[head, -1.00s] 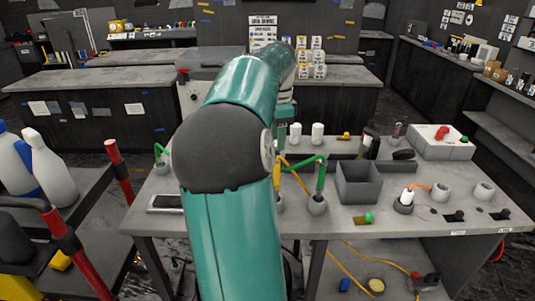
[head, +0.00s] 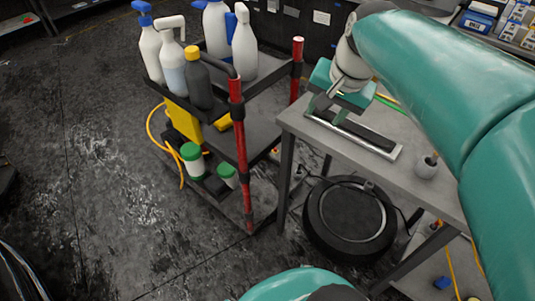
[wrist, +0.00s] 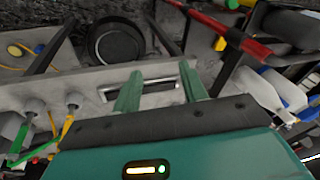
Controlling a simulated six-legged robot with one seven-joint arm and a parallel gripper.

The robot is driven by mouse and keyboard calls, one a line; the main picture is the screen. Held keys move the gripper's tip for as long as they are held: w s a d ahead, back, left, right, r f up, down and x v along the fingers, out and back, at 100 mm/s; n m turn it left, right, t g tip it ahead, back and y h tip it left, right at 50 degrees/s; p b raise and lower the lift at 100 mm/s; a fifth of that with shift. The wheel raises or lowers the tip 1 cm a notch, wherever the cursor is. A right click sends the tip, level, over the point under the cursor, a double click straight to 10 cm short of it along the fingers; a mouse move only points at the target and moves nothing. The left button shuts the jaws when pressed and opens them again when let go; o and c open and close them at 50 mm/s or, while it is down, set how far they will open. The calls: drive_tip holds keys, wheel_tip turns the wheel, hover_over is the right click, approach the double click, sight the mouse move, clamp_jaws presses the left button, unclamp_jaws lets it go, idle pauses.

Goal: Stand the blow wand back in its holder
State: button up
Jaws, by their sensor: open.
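My gripper (head: 337,100) is open and empty above the left end of the grey workbench. A silver-framed tray (head: 384,149) with a dark middle lies flat below it; in the wrist view the tray (wrist: 162,85) shows between and beyond the two green fingers (wrist: 158,72). A small grey holder cup (head: 426,168) stands on the bench to the right, with a thin brownish tip in its mouth. The wrist view shows grey holder cups (wrist: 73,101) at left, with a green part (wrist: 18,142) and a yellow hose (wrist: 66,126) by them. I cannot tell which piece is the blow wand.
A black cart (head: 262,137) with red posts stands left of the bench, carrying several spray bottles (head: 172,55). A round black drum (head: 350,220) sits under the bench. Open floor (head: 80,180) lies at far left.

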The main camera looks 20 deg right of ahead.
drive_tip(key=s+a+f+n+t, duration=0.1)
drive_tip(key=s+a+f+n, duration=0.1)
drive_tip(key=a+n, duration=0.2)
drive_tip(key=s+a+f+n, duration=0.2)
drive_tip(key=a+n, duration=0.3)
drive_tip(key=a, duration=0.5)
drive_tip(key=shift+s+a+f+n+t, duration=0.3)
drive_tip(key=shift+s+f+t, duration=0.1)
drive_tip(key=shift+s, duration=0.4)
drive_tip(key=shift+c, duration=0.7)
drive_tip(key=shift+d, duration=0.1)
drive_tip(key=shift+d, duration=0.2)
